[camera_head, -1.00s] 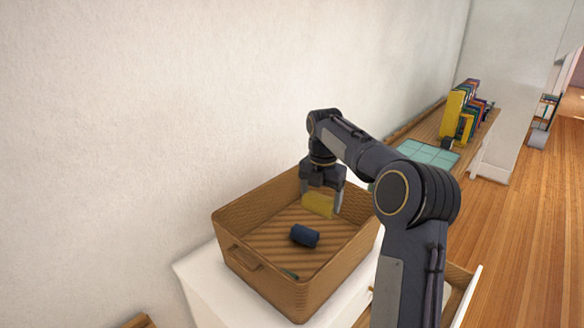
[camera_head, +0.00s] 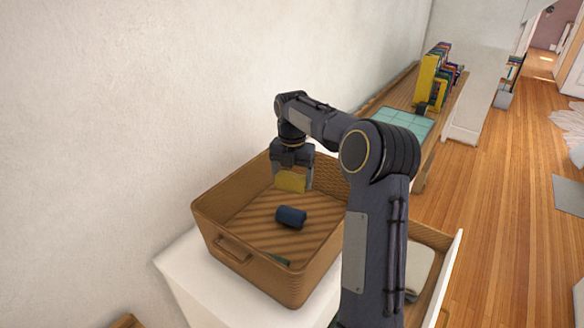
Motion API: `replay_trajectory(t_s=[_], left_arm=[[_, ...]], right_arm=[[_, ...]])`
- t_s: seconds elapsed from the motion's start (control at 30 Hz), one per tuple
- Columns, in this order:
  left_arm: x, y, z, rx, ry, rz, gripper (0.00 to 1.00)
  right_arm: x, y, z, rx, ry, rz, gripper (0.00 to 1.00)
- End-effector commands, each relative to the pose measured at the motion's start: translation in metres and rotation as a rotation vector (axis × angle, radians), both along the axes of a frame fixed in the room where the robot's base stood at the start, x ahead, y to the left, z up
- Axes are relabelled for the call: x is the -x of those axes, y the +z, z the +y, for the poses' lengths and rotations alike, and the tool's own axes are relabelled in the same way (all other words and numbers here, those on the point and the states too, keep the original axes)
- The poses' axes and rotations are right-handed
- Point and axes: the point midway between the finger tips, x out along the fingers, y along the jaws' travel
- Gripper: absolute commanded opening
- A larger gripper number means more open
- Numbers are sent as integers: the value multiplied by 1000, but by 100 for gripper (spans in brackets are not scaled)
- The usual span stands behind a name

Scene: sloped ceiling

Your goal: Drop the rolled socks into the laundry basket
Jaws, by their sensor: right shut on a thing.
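The tan woven laundry basket (camera_head: 222,240) stands on a white cabinet, its open top facing up. A dark blue rolled pair of socks (camera_head: 291,217) lies on the basket floor near the middle. Something small and green (camera_head: 281,260) shows at the basket's near wall, mostly hidden by it. My right gripper (camera_head: 291,177) points down over the back part of the basket. It is shut on a yellow bundle (camera_head: 290,182), which looks like rolled socks. I cannot tell whether the bundle touches the basket. My left gripper is not in view.
An open drawer with a folded pale cloth (camera_head: 420,268) is right of my right arm. A wall rises left of the basket.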

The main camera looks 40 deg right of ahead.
Motion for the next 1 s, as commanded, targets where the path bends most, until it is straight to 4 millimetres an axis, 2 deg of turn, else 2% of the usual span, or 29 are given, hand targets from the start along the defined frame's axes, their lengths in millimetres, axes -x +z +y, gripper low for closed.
replay_trajectory(t_s=[0.37,0.4,0.57,0.83,1.0], left_arm=[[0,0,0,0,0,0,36],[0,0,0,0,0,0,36],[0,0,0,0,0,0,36],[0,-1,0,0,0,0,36],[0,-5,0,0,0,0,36]], right_arm=[[0,-7,0,0,-1,0,55],[0,-7,0,0,-1,0,78],[0,-7,0,0,-1,0,99],[0,-5,0,0,-1,-1,100],[-1,16,0,2,-1,-5,100]])
